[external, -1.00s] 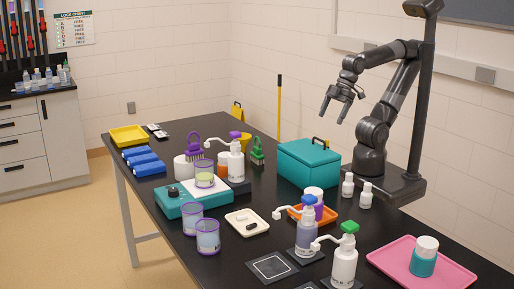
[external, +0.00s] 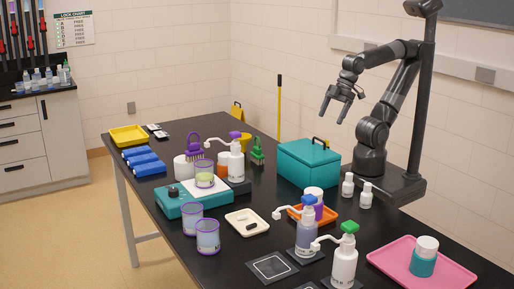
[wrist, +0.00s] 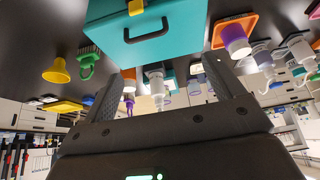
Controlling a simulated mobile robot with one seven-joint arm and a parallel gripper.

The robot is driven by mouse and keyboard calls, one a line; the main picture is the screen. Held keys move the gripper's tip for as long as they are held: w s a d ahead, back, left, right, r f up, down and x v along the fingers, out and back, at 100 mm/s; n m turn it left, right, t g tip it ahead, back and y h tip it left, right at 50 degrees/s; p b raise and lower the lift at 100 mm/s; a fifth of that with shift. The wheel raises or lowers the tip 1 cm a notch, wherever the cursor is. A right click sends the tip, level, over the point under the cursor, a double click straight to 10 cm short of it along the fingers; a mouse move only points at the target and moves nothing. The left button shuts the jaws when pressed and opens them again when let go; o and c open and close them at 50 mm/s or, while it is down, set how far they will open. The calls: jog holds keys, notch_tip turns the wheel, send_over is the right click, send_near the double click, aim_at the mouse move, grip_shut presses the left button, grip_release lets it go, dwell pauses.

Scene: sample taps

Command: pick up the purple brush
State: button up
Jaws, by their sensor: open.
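The purple brush (external: 194,144) has a looped handle and stands upright towards the back of the black table in the external view. My gripper (external: 333,113) is open and empty, raised above the table behind the teal box, well to the right of the brush. Its two spread fingers also show in the wrist view (wrist: 168,90).
A teal lidded box (external: 309,164) stands between my arm and the brush. A green brush (external: 257,151) stands right of the pump bottle (external: 236,160). Bottles and an orange tray (external: 318,214) crowd the front. Bare table shows behind the purple brush.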

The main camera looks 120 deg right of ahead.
jog(key=shift+c, duration=0.6)
jog(key=c, duration=0.8)
